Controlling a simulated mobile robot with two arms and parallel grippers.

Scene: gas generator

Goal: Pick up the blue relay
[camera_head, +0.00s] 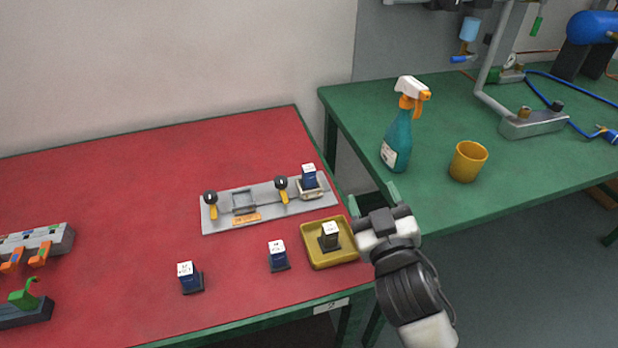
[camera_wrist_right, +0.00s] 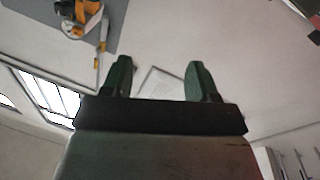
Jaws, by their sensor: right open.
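Several small relays with white tops are on the red table (camera_head: 120,200). One blue relay (camera_head: 187,278) stands at the front, and another blue relay (camera_head: 278,256) stands to its right. A third blue relay (camera_head: 309,177) sits at the right end of a grey mounting plate (camera_head: 217,221). A dark relay (camera_head: 330,237) stands in a yellow tray (camera_head: 318,262). My right gripper (camera_head: 373,199) is open and empty, just right of the tray and beyond the table's right edge. Its two green fingers stand apart in the right wrist view (camera_wrist_right: 159,80). My left gripper is out of view.
Yellow-handled clamps (camera_head: 282,190) stand up from the plate. A device with orange levers (camera_head: 38,253) and a green-hooked block (camera_head: 25,308) are at the left. A green table (camera_head: 440,210) carries a spray bottle (camera_head: 398,140) and a yellow cup (camera_head: 467,161). The red table's back is clear.

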